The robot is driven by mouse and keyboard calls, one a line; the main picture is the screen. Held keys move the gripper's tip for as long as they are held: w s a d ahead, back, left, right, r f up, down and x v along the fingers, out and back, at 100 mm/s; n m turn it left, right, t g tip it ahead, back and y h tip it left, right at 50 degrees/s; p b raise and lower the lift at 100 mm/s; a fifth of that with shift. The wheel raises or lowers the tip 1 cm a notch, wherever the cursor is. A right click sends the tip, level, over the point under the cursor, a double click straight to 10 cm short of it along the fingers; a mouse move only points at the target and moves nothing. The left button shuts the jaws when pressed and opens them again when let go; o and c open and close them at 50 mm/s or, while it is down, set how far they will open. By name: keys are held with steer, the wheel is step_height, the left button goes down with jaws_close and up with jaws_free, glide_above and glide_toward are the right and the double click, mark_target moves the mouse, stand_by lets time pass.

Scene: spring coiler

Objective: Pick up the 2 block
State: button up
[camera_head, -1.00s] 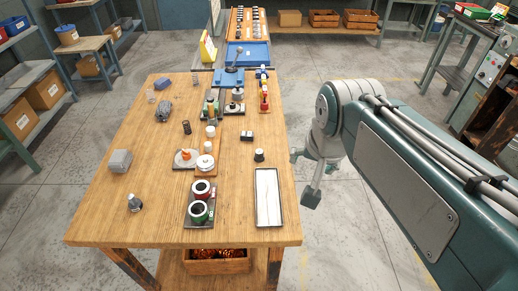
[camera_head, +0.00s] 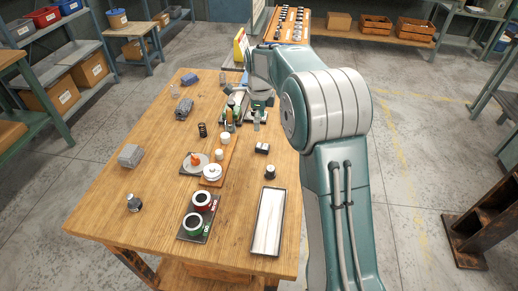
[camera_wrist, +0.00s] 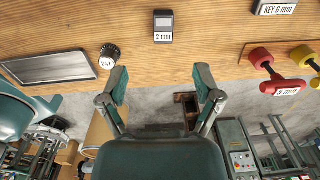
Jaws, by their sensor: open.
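The 2 block is a small dark block with a white "2 mm" label (camera_wrist: 163,27), near the top middle of the wrist view. In the head view a small dark block with a pale face (camera_head: 262,148), apparently the same one, sits on the right part of the wooden table (camera_head: 135,215). My gripper (camera_wrist: 160,82) is open and empty, its two fingers spread. In the wrist view the block lies above the gap between the fingertips, apart from them.
A dark knob labelled "24:1" (camera_wrist: 108,57) stands left of the block in the wrist view. A shallow tray (camera_wrist: 62,68) lies beyond it. Red and yellow pieces (camera_wrist: 284,86) labelled "5 mm" lie to the right. Bare wood surrounds the block.

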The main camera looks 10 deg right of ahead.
mark_target(262, 146)
steer(key=f, duration=0.1)
steer(key=d+f, duration=0.1)
steer(key=f, duration=0.1)
steer(key=shift+w+d+m, duration=0.25)
steer(key=shift+d+m, duration=0.05)
steer(key=shift+d, duration=0.1)
steer(key=f, duration=0.3)
steer(key=shift+a+f, duration=0.15)
steer(key=shift+a, duration=0.2)
steer(key=shift+a+f, duration=0.2)
steer(key=shift+f, duration=0.05)
steer(key=f, duration=0.4)
steer(key=shift+s+d+f, duration=0.15)
steer(key=shift+d+f, duration=0.25)
steer(key=shift+a, duration=0.25)
jaws_close()
